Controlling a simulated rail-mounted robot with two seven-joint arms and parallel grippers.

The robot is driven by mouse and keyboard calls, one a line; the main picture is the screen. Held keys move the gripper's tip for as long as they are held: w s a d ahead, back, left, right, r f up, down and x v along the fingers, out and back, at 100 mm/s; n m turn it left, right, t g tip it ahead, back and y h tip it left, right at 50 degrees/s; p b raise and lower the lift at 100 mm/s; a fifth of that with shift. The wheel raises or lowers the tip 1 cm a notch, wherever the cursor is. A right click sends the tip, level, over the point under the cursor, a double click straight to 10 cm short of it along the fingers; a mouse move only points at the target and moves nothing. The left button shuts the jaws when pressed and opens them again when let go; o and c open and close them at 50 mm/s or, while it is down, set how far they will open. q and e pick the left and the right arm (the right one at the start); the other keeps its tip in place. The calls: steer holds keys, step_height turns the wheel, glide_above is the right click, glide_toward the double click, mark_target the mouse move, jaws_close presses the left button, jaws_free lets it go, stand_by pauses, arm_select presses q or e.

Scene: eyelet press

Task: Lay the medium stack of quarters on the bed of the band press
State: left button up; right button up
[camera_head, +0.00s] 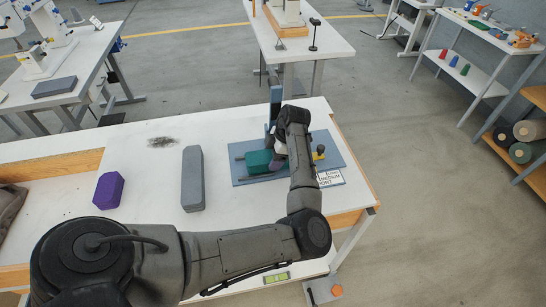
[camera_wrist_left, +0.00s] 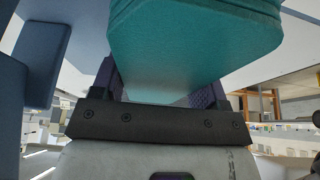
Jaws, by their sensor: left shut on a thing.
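The teal stack of quarters (camera_head: 258,163) is over the blue base plate of the band press (camera_head: 243,179); I cannot tell whether it rests on the bed. It fills the upper middle of the left wrist view (camera_wrist_left: 195,45), between dark fingers. My left gripper (camera_head: 277,163) is shut on its right end, partly hidden by my own arm. The press's blue upright (camera_head: 275,103) rises behind, and a blue upright piece shows at left in the wrist view (camera_wrist_left: 42,55). My right gripper is not in view.
A long grey block (camera_head: 192,178) and a purple faceted block (camera_head: 109,190) stand on the white table (camera_head: 150,205) left of the press. A dark smudge (camera_head: 163,142) lies behind them. The table's right edge is close to the press. Other benches stand farther back.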

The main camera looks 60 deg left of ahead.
arm_select(q)
steer(key=shift+f, duration=0.1)
steer(key=o, duration=1.2)
steer(key=shift+c, duration=0.2)
steer(key=shift+w+r, duration=0.1)
steer(key=shift+r, duration=0.4)
steer(key=p+v, duration=0.2)
steer(key=v, duration=0.7)
steer(key=shift+w+r, duration=0.1)
steer(key=shift+r, duration=0.2)
steer(key=shift+v, duration=0.9)
